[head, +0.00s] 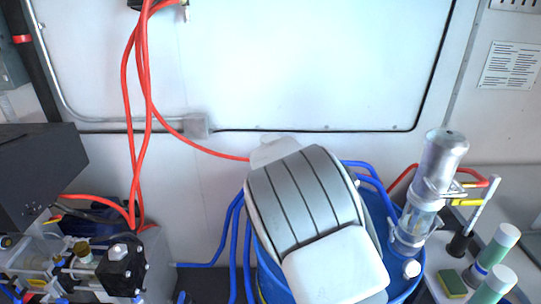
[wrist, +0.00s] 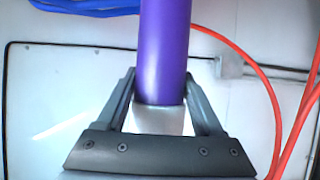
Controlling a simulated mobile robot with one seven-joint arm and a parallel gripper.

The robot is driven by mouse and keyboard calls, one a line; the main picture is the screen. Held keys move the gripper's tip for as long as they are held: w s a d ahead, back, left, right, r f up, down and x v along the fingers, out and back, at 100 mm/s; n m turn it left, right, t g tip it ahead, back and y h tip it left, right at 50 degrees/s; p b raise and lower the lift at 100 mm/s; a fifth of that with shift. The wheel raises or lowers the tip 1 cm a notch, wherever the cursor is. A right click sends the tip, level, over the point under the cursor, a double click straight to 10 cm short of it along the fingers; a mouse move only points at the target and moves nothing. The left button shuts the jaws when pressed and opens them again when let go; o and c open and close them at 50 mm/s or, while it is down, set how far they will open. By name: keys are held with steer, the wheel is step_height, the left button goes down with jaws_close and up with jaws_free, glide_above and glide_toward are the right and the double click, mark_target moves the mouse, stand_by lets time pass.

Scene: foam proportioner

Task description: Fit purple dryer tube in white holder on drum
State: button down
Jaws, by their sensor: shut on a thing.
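In the wrist view, the purple dryer tube (wrist: 164,50) stands between the fingers of my gripper (wrist: 163,88), which is shut on it. Its lower end, near the palm, is pale silver, and its upper end runs out of the picture. In the head view, my grey and white arm covers much of the blue drum (head: 405,285) and hides my gripper and the tube. I cannot make out the white holder for certain; my arm may hide it.
A clear canister with a silver top (head: 440,160) stands at the drum's right side. Blue hoses (head: 234,250) run left of the drum. Red hoses (head: 142,110) hang at left above a grey machine (head: 125,265). Green-and-white bottles (head: 496,250) stand at right.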

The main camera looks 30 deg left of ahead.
steer(key=shift+f+b, duration=0.95)
steer(key=shift+f, duration=0.9)
steer(key=shift+f+b, duration=0.55)
steer(key=shift+b, duration=0.2)
steer(key=shift+c, duration=1.5)
jaws_free()
steer(key=shift+f, duration=0.15)
steer(key=p+v, duration=0.2)
steer(key=v, duration=0.9)
steer(key=shift+p, duration=0.3)
